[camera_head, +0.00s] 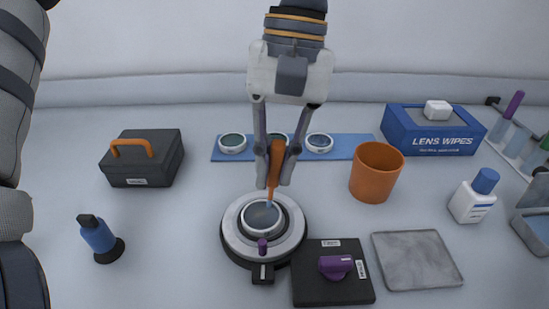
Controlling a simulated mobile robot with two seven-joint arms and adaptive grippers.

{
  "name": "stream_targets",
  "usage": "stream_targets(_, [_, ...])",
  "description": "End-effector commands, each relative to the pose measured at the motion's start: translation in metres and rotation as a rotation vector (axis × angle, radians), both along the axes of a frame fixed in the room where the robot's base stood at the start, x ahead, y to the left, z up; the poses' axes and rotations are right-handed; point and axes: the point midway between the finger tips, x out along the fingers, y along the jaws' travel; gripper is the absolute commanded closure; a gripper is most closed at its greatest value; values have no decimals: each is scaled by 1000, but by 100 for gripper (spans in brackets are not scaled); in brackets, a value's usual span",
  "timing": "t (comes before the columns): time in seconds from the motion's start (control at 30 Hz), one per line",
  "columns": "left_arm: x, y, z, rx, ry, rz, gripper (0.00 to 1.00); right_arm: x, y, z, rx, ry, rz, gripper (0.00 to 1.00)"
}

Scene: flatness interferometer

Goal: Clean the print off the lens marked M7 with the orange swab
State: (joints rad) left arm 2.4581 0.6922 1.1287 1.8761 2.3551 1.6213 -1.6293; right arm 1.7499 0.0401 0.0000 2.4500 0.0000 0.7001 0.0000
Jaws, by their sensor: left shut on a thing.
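My left gripper (273,183) comes down from the top middle and is shut on the orange swab (276,160). The swab points down, slightly tilted, with its tip at the upper part of a lens (260,219). I cannot tell whether the tip touches the glass. This lens sits in a pale ring on the round dark-based stage (236,240), its face grey-blue. I cannot read an M7 mark or make out a print. Several other lenses stand on a blue strip (366,143) behind, one partly hidden by the gripper. My right gripper is not in view.
An orange cup (371,182) stands right of the gripper. A black box with a purple knob (332,285) and a grey tray (415,258) lie right of the stage. A lens-wipes box (430,130), white bottle (472,200), dark case (142,160) and blue bottle (98,236) stand around.

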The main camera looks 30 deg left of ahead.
Motion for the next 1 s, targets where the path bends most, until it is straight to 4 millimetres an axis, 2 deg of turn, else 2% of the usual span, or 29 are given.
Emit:
stream_targets(0.7, [0,0,-8,0,0,1,98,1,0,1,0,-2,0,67])
stream_targets(1.0, [-6,5,-8,1,0,0,98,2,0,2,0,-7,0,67])
